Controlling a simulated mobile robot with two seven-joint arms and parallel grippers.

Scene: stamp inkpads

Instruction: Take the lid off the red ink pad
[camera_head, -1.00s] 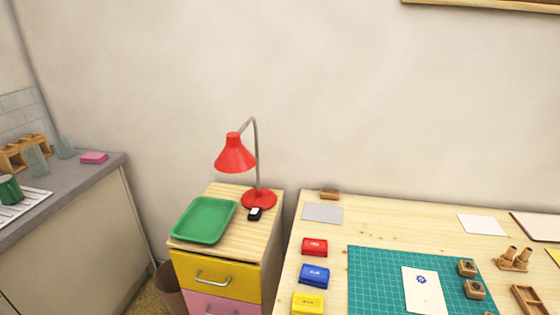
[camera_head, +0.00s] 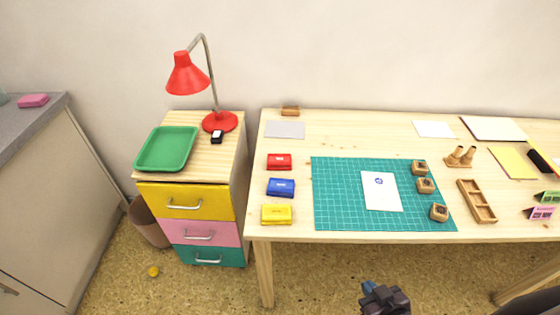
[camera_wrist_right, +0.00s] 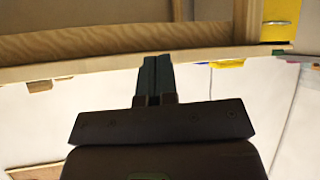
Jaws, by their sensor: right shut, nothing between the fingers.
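The red ink pad (camera_head: 279,161) sits on the wooden table, at the top of a column of three pads left of the green cutting mat. Its lid looks closed. The blue ink pad (camera_head: 281,187) and the yellow ink pad (camera_head: 276,214) lie in front of it. My right gripper (camera_head: 370,287) is low in the head view, in front of the table's front edge and well away from the red pad. In the right wrist view its two fingers (camera_wrist_right: 156,62) are together with nothing between them. My left gripper is not in view.
The cutting mat (camera_head: 335,212) holds a white card (camera_head: 381,191) and several wooden stamps. A grey sheet (camera_head: 285,129) lies behind the red pad. A drawer unit (camera_head: 187,202) with a green tray (camera_head: 150,163) and red lamp (camera_head: 186,77) stands left of the table (camera_head: 345,141).

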